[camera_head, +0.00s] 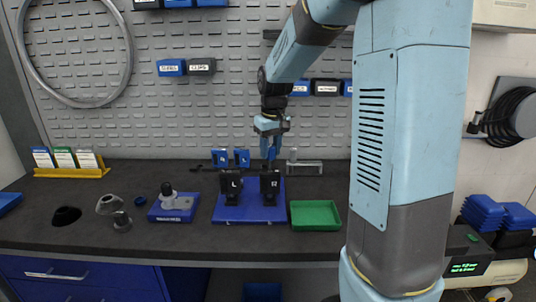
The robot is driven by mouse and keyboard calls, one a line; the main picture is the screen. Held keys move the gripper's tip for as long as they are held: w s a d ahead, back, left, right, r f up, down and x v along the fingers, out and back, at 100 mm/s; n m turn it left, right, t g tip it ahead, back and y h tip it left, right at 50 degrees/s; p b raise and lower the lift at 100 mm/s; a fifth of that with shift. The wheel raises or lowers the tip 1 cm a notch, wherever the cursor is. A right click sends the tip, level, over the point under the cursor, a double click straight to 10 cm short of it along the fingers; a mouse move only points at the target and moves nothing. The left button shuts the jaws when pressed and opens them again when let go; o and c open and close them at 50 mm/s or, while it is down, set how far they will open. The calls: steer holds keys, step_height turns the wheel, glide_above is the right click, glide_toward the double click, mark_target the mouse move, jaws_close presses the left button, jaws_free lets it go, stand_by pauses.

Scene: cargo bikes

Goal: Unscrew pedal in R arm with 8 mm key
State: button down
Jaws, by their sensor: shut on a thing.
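My gripper (270,143) points down above the black block marked R (269,187), at the right of the blue base plate (248,214). It is shut on a small blue piece that looks like a key handle; its size mark is not readable. The lower end of this piece is close to the top of the R block, and I cannot tell whether they touch. The black block marked L (231,186) stands upright to its left. The pedal in the R arm is too small or hidden to make out.
Two small blue labelled pieces (231,157) stand behind the L block. A grey metal part (305,168) lies behind the empty green tray (315,216). A blue stand with a grey part (173,206) is at left. My arm hides the bench's right side.

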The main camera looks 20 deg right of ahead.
steer(key=n, duration=0.6)
steer(key=shift+f+y, duration=0.15)
steer(key=shift+y, duration=0.15)
steer(key=shift+n, duration=0.3)
steer(key=n+g, duration=0.1)
steer(key=n, duration=0.5)
steer(key=shift+d, duration=0.1)
steer(key=shift+f, duration=0.1)
steer(key=n, duration=0.6)
steer(key=shift+g, duration=0.3)
steer(key=shift+n, duration=0.4)
